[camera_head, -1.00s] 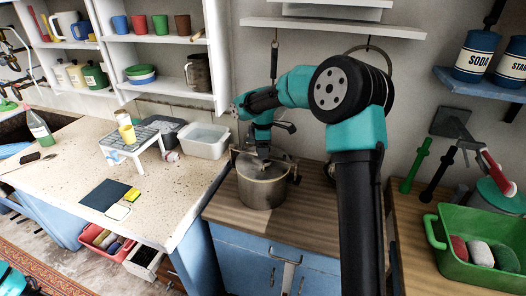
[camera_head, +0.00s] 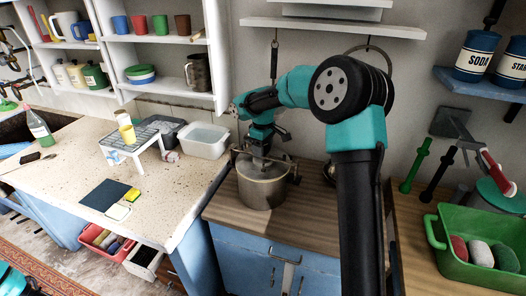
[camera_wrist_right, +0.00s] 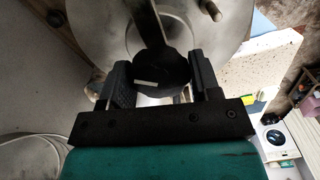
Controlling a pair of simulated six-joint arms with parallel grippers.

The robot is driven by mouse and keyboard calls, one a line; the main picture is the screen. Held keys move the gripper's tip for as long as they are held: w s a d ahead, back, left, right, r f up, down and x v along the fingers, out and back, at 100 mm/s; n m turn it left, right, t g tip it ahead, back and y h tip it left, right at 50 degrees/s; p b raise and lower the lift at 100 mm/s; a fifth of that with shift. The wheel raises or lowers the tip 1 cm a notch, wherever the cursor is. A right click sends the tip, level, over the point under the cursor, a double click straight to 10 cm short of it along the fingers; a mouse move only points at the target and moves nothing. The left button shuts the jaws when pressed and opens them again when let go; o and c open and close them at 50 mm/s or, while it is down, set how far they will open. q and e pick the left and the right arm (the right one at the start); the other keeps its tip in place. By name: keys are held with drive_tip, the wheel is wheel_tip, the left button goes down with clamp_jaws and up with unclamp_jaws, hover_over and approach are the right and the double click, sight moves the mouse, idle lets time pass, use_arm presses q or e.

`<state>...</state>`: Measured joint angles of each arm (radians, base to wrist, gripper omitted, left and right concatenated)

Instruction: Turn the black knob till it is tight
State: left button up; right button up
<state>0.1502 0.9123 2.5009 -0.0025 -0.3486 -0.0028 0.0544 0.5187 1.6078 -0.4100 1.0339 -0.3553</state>
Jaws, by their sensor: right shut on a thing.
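A steel pot (camera_head: 262,190) with a lid and a clamp bar across its top stands on the wooden counter (camera_head: 322,222). The black knob (camera_wrist_right: 158,72) with a white mark sits over the middle of the lid (camera_wrist_right: 226,22) in the right wrist view. My right gripper (camera_wrist_right: 160,80) has a finger on each side of the knob and is shut on it. In the head view the right gripper (camera_head: 260,153) points down at the pot's top, and the knob is hidden there. My left gripper is out of view.
A speckled worktop (camera_head: 175,185) to the left holds a white tub (camera_head: 204,143) and a small white rack (camera_head: 133,148). A green basin (camera_head: 470,262) stands at the right. A shelf (camera_head: 335,27) hangs above.

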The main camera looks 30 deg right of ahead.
drive_tip(key=m, duration=0.4)
drive_tip(key=shift+m, duration=0.3)
drive_tip(key=m, duration=0.5)
drive_tip(key=o, duration=0.7)
